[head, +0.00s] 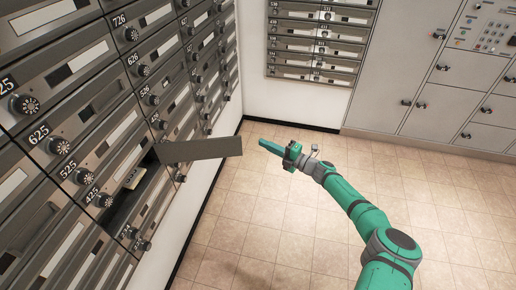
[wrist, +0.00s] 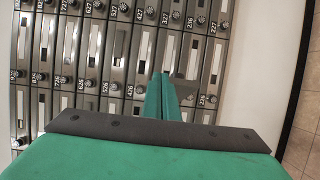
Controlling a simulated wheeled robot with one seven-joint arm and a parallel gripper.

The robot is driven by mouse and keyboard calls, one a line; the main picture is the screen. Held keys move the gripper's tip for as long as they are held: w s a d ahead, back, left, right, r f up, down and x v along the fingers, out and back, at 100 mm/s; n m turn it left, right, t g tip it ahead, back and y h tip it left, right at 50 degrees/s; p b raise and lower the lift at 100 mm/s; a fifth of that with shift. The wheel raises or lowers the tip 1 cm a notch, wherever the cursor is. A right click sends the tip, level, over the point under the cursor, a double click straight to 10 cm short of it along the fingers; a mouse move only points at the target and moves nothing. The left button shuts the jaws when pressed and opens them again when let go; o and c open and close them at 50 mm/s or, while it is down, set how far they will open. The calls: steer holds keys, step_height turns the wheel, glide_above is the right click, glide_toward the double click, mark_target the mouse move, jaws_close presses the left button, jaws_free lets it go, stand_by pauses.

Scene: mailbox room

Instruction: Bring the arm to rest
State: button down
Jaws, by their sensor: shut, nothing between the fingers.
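My green arm reaches in from the lower right of the head view. My gripper (head: 264,145) is shut and empty, its thin green fingers pointing left towards the wall of mailboxes (head: 70,65). The fingertips are just right of the free end of an open mailbox door (head: 198,149); I cannot tell whether they touch it. In the wrist view my gripper (wrist: 163,78) shows its two fingers together, in front of the mailbox rows (wrist: 90,60). A small tan item (head: 135,177) shows at the opening of the open mailbox.
The open door sticks out into the room from the left wall. More mailboxes (head: 316,40) and grey parcel lockers (head: 440,90) line the back wall. The tiled floor (head: 270,225) is clear.

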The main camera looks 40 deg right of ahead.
steer(key=shift+d, duration=0.9)
steer(key=shift+s, duration=0.1)
